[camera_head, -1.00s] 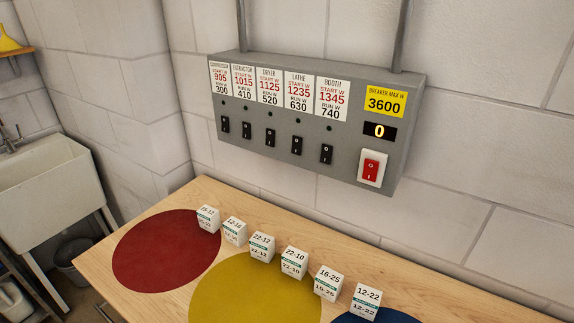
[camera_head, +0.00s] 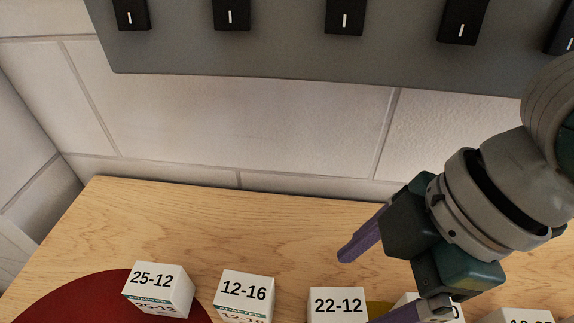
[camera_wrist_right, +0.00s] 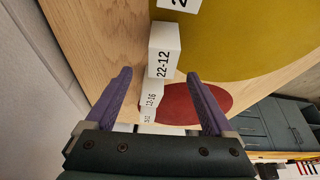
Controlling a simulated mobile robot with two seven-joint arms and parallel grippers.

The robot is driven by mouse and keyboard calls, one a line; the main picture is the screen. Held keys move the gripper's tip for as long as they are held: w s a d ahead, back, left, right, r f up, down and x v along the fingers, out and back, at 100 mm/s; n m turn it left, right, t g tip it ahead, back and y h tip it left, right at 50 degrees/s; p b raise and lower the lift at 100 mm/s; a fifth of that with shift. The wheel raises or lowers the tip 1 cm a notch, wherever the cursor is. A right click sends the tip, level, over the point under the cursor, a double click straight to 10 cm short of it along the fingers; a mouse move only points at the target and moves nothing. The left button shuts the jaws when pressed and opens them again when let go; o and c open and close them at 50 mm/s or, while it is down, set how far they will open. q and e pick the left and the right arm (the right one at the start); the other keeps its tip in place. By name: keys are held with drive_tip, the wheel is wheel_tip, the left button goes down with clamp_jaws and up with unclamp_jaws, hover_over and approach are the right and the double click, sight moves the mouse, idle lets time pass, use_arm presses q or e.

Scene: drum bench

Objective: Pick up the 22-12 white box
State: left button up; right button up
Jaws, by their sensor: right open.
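The 22-12 white box (camera_head: 338,303) stands at the bottom of the head view, cut off by the frame edge. It also shows in the right wrist view (camera_wrist_right: 163,48), with its label readable. My right gripper (camera_head: 372,278) comes in from the right, open and empty, its purple fingers just right of and above the 22-12 box in the head view. In the right wrist view the gripper's fingers (camera_wrist_right: 160,73) are spread wide, and the box appears between and slightly beyond the tips, apparently not gripped. My left gripper is out of view.
White boxes 25-12 (camera_head: 157,290) and 12-16 (camera_head: 244,294) stand left of it. Another white box is partly hidden behind my right finger. A red circle (camera_head: 60,300) and yellow circle (camera_wrist_right: 240,40) mark the wooden bench (camera_head: 230,225). A grey switch panel (camera_head: 290,45) hangs above.

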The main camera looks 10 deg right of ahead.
sight(340, 308)
drive_tip(key=x, duration=0.3)
drive_tip(key=shift+s+d+f, duration=0.1)
drive_tip(key=shift+s, duration=0.2)
drive_tip(key=b+x, duration=0.1)
drive_tip(key=x, duration=0.4)
drive_tip(key=shift+w+f, duration=0.1)
drive_tip(key=shift+f, duration=0.05)
drive_tip(key=shift+c, duration=0.2)
clamp_jaws()
